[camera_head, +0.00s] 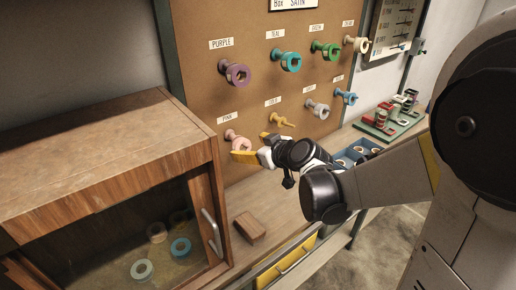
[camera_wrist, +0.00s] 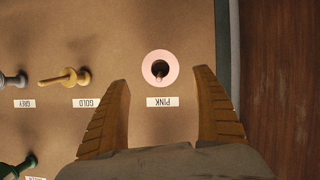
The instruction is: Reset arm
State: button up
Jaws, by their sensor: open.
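My gripper (camera_head: 248,146) is open and empty in front of the brown pegboard (camera_head: 195,40). Its two yellow fingers stand wide apart, and it also shows in the wrist view (camera_wrist: 161,80). A pink tape roll (camera_wrist: 149,68) hangs on a peg above the PINK label (camera_wrist: 175,102) in that view, ahead of and between the fingertips, and no finger appears to hold it. In the head view the pink roll (camera_head: 231,135) is close to the fingers. My arm reaches in from the right.
The gold peg (camera_head: 282,122) is bare. A wooden cabinet (camera_head: 120,150) at left holds several rolls. A wooden block (camera_head: 249,227) lies on the bench near a blue tray (camera_head: 340,160).

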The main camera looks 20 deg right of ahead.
jog(key=s+a+m+g+h, duration=0.1)
jog(key=s+m+g+h, duration=0.2)
jog(key=s, duration=2.2)
jog(key=shift+s+a+f+m+g+h, duration=0.15)
jog(key=shift+f+m+g+h, duration=0.15)
jog(key=shift+m+g, duration=0.8)
